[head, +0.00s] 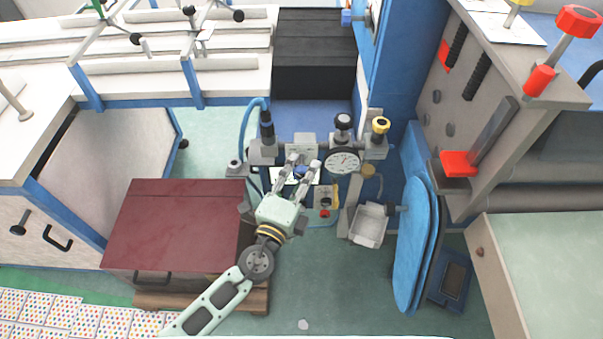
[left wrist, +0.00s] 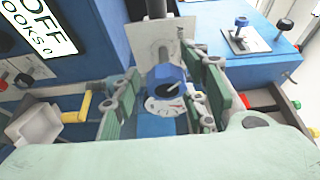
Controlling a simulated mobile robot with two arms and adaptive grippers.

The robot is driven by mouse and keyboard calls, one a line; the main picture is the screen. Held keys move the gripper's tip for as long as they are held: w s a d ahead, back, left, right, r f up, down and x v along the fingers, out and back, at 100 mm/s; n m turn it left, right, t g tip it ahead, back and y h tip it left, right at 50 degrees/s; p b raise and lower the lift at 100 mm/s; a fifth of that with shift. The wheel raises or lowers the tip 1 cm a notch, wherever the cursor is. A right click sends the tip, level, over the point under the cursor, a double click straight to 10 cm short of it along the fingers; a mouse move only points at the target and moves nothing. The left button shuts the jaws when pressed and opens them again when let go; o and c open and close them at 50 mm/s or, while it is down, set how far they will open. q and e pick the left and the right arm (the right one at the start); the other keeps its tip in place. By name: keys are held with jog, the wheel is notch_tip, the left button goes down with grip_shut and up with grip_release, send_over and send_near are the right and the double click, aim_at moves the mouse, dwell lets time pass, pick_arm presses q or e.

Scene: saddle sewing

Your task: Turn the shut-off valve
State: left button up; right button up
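A blue knob (head: 301,172), which looks like the shut-off valve, sits on the grey pipework in the middle of the head view. In the left wrist view the same blue knob (left wrist: 168,82) has a dark marker line and stands in front of a round white dial. My left gripper (head: 303,163) reaches over it from below, with one finger on each side. In the left wrist view the green-padded fingers of my left gripper (left wrist: 163,95) are apart, with gaps beside the knob. Whether a fingertip touches it is unclear. My right gripper is in neither view.
A dark red cabinet (head: 175,225) is on the left. A white basin (head: 369,226) and a blue padded panel (head: 412,240) are on the right.

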pick_arm(q)
jog(key=shift+s+f, duration=0.1)
jog(key=c, duration=1)
jog(key=shift+o, duration=0.2)
jog(key=shift+m+p, duration=0.3)
jog(key=shift+p, duration=0.3)
jog(key=m+g+y+p, duration=0.1)
jog(key=m+p, duration=0.2)
jog(key=p, duration=0.2)
jog(key=m+g+y+p, duration=0.1)
jog(key=m+p, duration=0.2)
jog(key=p, duration=0.3)
jog(key=m+g+y+p, duration=0.1)
jog(key=m+y+p, duration=0.1)
jog(key=p, duration=0.3)
jog(key=shift+s+a+r+m, duration=0.1)
jog(key=shift+a+r+m, duration=0.2)
jog(key=shift+m, duration=0.2)
grip_shut()
jog(key=shift+m+y+p, duration=0.7)
jog(key=shift+m+p, duration=0.2)
jog(key=shift+p, duration=0.15)
jog(key=shift+a+f+m+y+p, duration=0.1)
jog(key=shift+m+y+p, duration=0.55)
jog(key=shift+m, duration=0.25)
jog(key=shift+a+m+y, duration=0.15)
jog(key=shift+m+y, duration=0.1)
jog(key=shift+m, duration=0.05)
jog(key=o, duration=1)
grip_release()
